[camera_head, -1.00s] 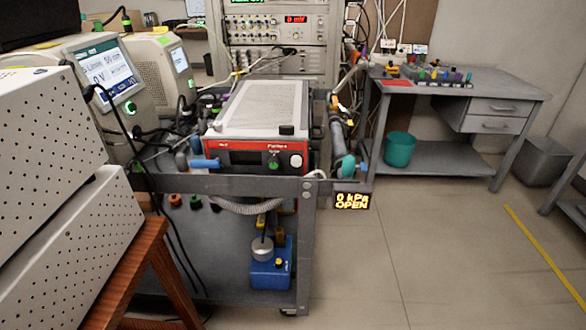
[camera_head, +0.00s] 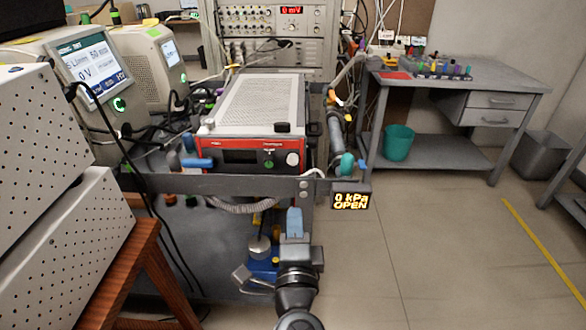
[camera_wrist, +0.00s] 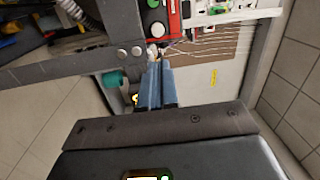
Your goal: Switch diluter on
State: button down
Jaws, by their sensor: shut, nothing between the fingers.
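A grey box instrument with a red front (camera_head: 215,143) sits on top of the cart; I cannot tell from its small label whether it is the diluter. Its front has a dark display (camera_head: 240,157), a green knob (camera_head: 268,164) and a round white button (camera_head: 292,158). My gripper (camera_head: 295,212) is shut and empty, in front of the cart and below the front panel, apart from it. In the wrist view the blue fingers (camera_wrist: 155,72) point towards the red panel (camera_wrist: 174,22), with the white button (camera_wrist: 155,30) just beyond the tips.
The cart's grey front rail (camera_head: 240,184) runs between my gripper and the instrument. A small "0 kPa OPEN" display (camera_head: 350,200) hangs at its right corner. Perforated white boxes (camera_head: 60,240) stand close on the left. Floor (camera_head: 430,250) to the right is clear.

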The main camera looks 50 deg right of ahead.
aim_at(294, 162)
jog(key=shift+w+d+f+m, duration=0.1)
jog(key=shift+w+d+m, duration=0.3)
jog(key=shift+w, duration=0.15)
jog(key=x, duration=1.4)
jog(key=shift+s+d+f, duration=0.1)
jog(key=shift+p, duration=0.3)
jog(key=shift+w+d+p, duration=0.3)
jog(key=shift+d+p, duration=0.15)
jog(key=shift+p, duration=0.15)
jog(key=shift+w+d, duration=0.25)
jog(key=shift+d, duration=0.05)
